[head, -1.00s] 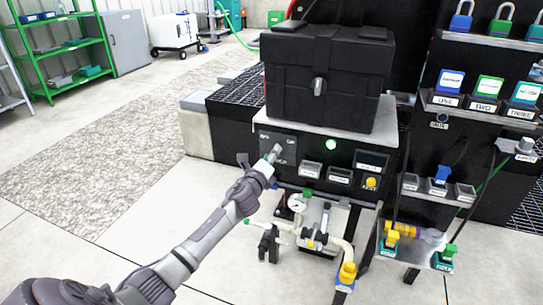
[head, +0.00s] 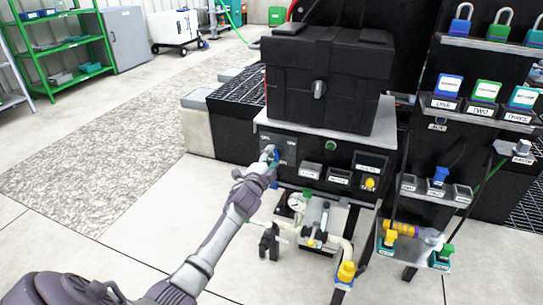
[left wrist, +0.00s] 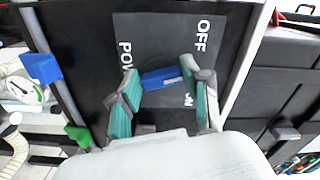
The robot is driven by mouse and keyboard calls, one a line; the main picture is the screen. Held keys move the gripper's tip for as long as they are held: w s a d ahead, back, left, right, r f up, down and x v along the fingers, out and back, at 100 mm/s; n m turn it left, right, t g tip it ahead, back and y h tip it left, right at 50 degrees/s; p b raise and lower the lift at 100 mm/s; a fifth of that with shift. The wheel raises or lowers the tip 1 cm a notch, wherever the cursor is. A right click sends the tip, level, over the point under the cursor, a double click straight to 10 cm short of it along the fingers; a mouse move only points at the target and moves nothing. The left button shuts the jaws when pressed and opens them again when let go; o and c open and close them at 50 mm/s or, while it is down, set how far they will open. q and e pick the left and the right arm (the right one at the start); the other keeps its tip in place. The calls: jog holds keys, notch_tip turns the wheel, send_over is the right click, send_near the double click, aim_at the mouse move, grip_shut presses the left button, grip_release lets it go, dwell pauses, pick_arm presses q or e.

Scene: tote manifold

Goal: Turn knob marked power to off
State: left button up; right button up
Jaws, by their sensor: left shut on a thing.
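The power knob (left wrist: 160,78) is a blue bar on a dark grey plate (left wrist: 150,40) on the front of the black machine. In the left wrist view, POWER is printed to its left, OFF at upper right and ON at lower right, partly hidden by a finger. A pale line marks the knob's right part. My left gripper (left wrist: 163,92) has its teal-padded fingers on either side of the knob, shut on it. In the head view the left gripper (head: 270,158) is at the panel and covers part of the knob. My right gripper is not in view.
A round lamp (head: 330,146) right of the knob looks dark green. A black box (head: 325,85) sits on top of the machine. Below are a gauge (head: 297,203) and pale hoses. A yellow button (head: 370,183) is to the right. The floor at left is open.

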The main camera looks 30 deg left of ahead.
pick_arm(q)
jog(key=shift+f+n+p, duration=0.2)
jog(key=shift+n+p, duration=0.75)
jog(key=shift+n, duration=1.85)
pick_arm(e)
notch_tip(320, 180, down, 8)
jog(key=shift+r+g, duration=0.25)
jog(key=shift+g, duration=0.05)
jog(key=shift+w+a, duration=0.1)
pick_arm(q)
jog(key=o, duration=1.2)
jog(key=shift+c, duration=0.2)
jog(key=v, duration=1.2)
jog(key=shift+d, duration=0.15)
